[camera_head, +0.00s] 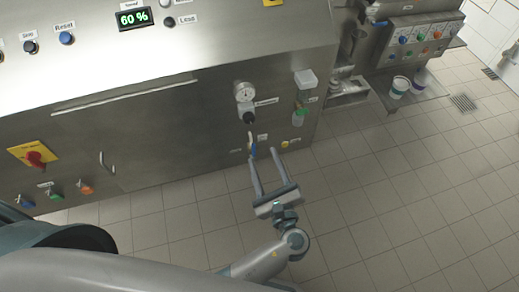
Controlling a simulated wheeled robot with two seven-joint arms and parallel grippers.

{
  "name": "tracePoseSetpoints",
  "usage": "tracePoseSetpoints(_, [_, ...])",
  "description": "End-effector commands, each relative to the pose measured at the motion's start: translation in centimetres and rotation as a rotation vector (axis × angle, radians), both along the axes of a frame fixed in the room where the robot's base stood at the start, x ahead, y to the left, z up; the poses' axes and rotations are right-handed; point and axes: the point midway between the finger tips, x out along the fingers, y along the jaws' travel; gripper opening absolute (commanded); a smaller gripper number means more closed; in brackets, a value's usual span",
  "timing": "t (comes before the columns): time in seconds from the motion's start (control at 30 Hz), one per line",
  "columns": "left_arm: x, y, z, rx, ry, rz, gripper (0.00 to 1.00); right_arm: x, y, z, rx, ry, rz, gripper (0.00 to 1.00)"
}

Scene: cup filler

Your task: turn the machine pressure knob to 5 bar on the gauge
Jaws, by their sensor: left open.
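The round white pressure gauge (244,92) is on the front of the steel machine, right of the middle of its panel. Its needle is too small to read. The black pressure knob (249,117) sits just below the gauge, beside a small dark label. My left gripper (263,156) is open and empty, its two fingers pointing up towards the panel. The fingertips show below the knob and apart from it, close to a small blue-handled valve (252,148). My right gripper is not in view.
A filter unit with a green part (301,112) is mounted right of the knob. A red rotary switch (37,158) on a yellow plate is at the left. White cups (400,87) stand at the far right. The tiled floor (350,225) is clear.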

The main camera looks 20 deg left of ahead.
Motion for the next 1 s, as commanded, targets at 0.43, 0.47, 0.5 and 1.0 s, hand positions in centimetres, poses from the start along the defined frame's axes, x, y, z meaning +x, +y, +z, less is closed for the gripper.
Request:
tracePoseSetpoints(0.43, [-2.5,-1.5,0.1,0.000,-0.001,0.000,0.48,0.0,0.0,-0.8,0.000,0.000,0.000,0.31])
tracePoseSetpoints(0.47, [-2.5,-1.5,0.1,0.000,-0.001,0.000,0.48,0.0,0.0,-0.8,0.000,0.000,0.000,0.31])
tracePoseSetpoints(0.5, [-2.5,-1.5,0.1,0.000,-0.002,-0.001,0.48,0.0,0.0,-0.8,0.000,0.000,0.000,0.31])
tracePoseSetpoints(1.0, [-2.4,-1.5,-0.5,-0.005,0.008,-0.004,0.48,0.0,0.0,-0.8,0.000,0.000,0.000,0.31])
